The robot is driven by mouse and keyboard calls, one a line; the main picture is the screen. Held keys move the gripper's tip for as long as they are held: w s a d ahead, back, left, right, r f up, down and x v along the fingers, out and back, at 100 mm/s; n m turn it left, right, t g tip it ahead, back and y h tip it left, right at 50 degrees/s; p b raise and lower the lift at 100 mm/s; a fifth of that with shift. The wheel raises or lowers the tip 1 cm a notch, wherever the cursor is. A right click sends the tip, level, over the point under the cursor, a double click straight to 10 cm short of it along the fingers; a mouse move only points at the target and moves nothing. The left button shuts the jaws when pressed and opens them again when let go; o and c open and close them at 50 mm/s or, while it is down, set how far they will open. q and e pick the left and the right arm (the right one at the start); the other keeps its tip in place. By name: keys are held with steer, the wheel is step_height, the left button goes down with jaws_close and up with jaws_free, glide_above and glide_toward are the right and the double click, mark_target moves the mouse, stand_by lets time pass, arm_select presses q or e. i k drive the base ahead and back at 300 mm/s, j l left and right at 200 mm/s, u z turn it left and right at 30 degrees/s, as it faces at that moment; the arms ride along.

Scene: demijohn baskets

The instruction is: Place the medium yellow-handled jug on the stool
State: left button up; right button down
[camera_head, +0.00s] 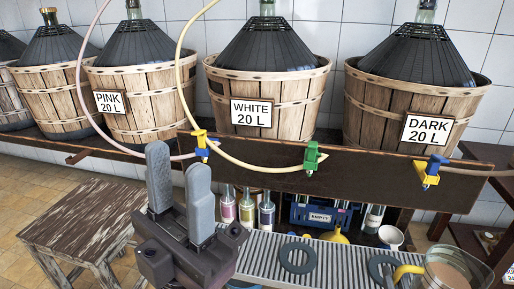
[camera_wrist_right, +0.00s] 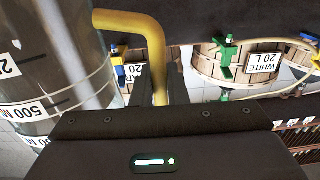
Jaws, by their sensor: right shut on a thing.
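The yellow-handled jug (camera_head: 452,268) is a clear vessel at the bottom right of the head view, cut off by the frame edge, with something brownish inside. Its yellow handle (camera_head: 404,272) points left. In the right wrist view, the jug's side (camera_wrist_right: 45,60) carries a 500 mark, and my right gripper (camera_wrist_right: 160,88) is shut on the handle (camera_wrist_right: 130,22). The stool (camera_head: 85,217), worn brown and white wood, stands at the left; its top looks bare. My left gripper (camera_head: 180,190) is open and empty, right of the stool.
Baskets with demijohns stand on a shelf at the back, including PINK (camera_head: 135,95), WHITE (camera_head: 265,95) and DARK (camera_head: 410,110). Hoses with clips hang along its front board (camera_head: 370,185). A ribbed grey surface (camera_head: 335,262) with dark rings lies below; bottles and a blue crate (camera_head: 320,215) sit behind it.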

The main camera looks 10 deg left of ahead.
mark_target(79, 220)
steer(key=i+u, duration=0.1)
steer(key=u, duration=1.15)
